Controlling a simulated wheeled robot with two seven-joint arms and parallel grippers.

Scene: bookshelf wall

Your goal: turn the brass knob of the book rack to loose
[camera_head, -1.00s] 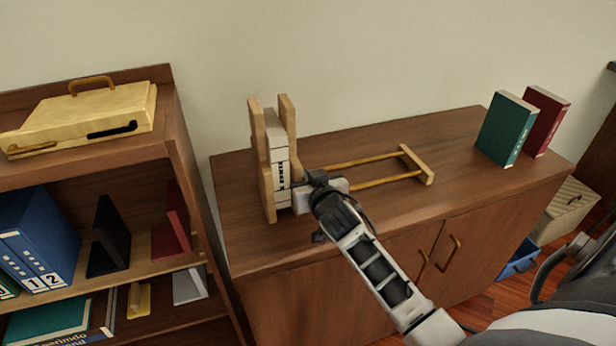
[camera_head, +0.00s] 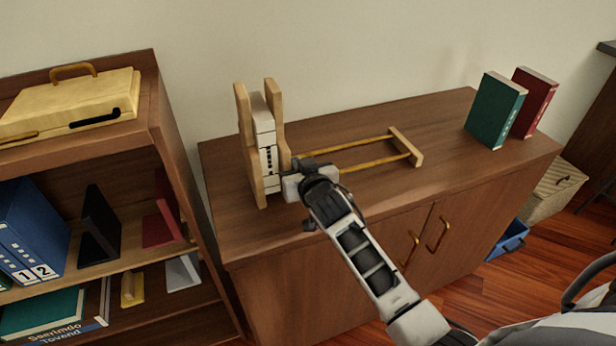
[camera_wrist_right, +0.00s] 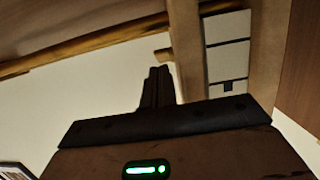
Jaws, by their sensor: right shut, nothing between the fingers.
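The wooden book rack (camera_head: 249,150) stands on the brown cabinet, with pale blocks or books (camera_head: 264,125) between its upright panels and two brass-coloured rails (camera_head: 358,162) running right to an end piece (camera_head: 407,146). My right gripper (camera_head: 288,186) is at the right side of the uprights, low down. In the right wrist view its fingers (camera_wrist_right: 157,86) are together and empty, beside a rack panel (camera_wrist_right: 186,60). A small tan stub (camera_wrist_right: 163,54) sticks out from that panel near the fingertips; I cannot tell if it is the brass knob. In the head view the knob is not visible. My left gripper is out of view.
Green (camera_head: 496,110) and red (camera_head: 535,102) books stand at the right of the cabinet top (camera_head: 430,125). An open shelf (camera_head: 165,130) with binders and a yellow case (camera_head: 75,103) on top stands at the left. The wall is close behind the rack.

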